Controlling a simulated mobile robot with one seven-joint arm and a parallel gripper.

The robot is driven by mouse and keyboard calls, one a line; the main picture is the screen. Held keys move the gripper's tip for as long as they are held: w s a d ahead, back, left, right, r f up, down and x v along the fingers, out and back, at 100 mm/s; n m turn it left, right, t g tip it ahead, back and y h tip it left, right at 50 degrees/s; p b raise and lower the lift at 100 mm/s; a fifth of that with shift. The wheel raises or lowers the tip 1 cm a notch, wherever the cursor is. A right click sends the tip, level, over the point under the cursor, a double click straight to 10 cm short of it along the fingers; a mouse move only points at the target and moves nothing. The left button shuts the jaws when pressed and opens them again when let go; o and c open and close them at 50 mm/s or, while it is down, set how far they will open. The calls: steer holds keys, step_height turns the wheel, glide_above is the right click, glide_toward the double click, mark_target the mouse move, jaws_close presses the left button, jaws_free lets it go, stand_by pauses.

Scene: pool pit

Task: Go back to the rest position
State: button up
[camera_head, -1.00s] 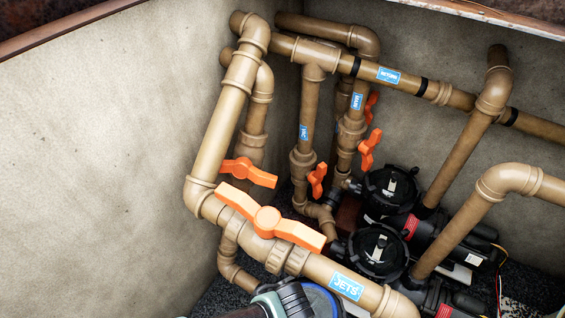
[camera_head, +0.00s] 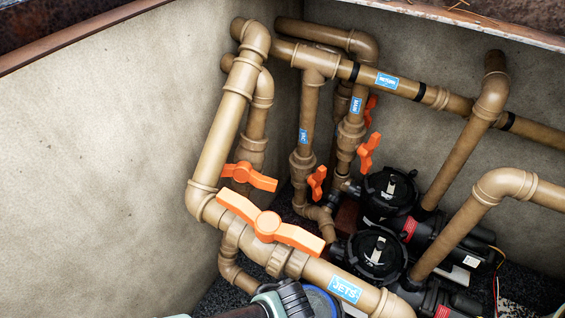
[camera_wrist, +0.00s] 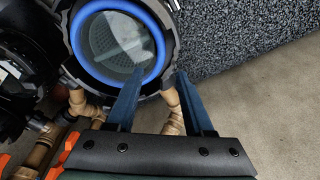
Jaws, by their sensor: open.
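My gripper (camera_wrist: 157,95) shows in the wrist view with two blue fingers spread apart and nothing between them. Beyond the fingers is a round pump lid (camera_wrist: 112,45) with a blue ring and a clear window; its distance from the fingertips is hard to tell. In the head view, part of my own arm shows at the bottom edge, and the gripper's fingers cannot be made out there.
Tan pipes with orange valve handles, including the large JETS handle (camera_head: 268,223), stand close above my arm. Two black pumps (camera_head: 374,256) sit to the right. A bare wall (camera_head: 90,170) fills the left. Dark gravel (camera_wrist: 225,35) covers the floor.

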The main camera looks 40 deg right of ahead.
steer(key=shift+r+p, duration=1)
steer(key=shift+r, duration=0.05)
steer(key=shift+f, duration=0.1)
